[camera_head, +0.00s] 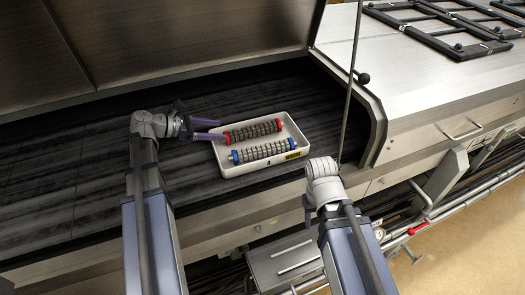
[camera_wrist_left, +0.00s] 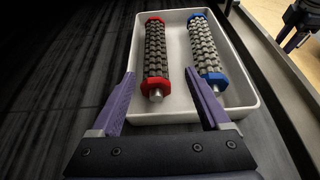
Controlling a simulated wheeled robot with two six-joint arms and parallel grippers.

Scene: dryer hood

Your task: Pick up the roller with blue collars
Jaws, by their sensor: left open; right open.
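The roller with blue collars (camera_head: 263,152) lies in a white tray, on the side nearer me. It also shows in the left wrist view (camera_wrist_left: 206,46), on the right, with its near blue collar and metal shaft end visible. A similar roller with red collars (camera_head: 254,132) lies beside it, farther back. My left gripper (camera_head: 221,130) is open at the tray's left end, near the red-collared roller's end. In the left wrist view its purple fingers (camera_wrist_left: 160,76) frame the red collar, with nothing held. My right gripper (camera_head: 308,211) is open and empty, in front of the tray.
The white tray (camera_head: 232,171) with a yellow label (camera_head: 293,156) stands on a dark slatted belt (camera_head: 60,165) under a raised metal hood (camera_head: 180,35). A thin rod (camera_head: 351,85) stands right of the tray. The belt left of the tray is clear.

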